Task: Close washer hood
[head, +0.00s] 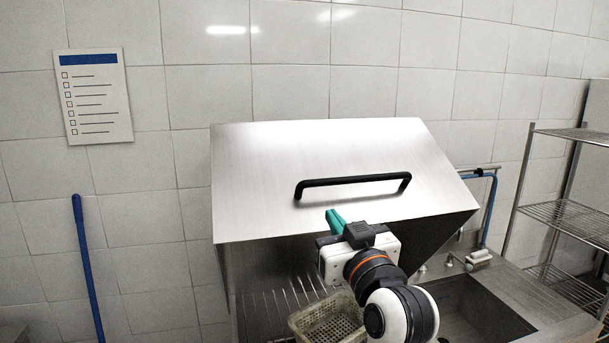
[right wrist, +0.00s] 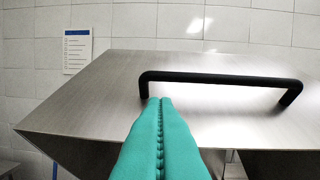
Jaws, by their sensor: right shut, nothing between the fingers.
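The washer hood (head: 260,160) is a large brushed-steel cover, raised, with an open gap below its front edge. A black bar handle (head: 352,180) runs across its sloping front face. My right gripper (head: 334,218), with teal fingers, is in front of the hood just below the left half of the handle. In the right wrist view its shut fingers (right wrist: 158,103) point at the handle (right wrist: 215,77) near its left end, with nothing between them. I cannot tell if the fingertips touch the bar. My left gripper is not in view.
A perforated basket (head: 330,322) stands under the hood, partly hidden by my right arm. A steel sink (head: 475,310) and a blue hose (head: 488,215) are to the right, beside a wire shelf rack (head: 570,215). A blue pole (head: 88,270) leans at the left wall.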

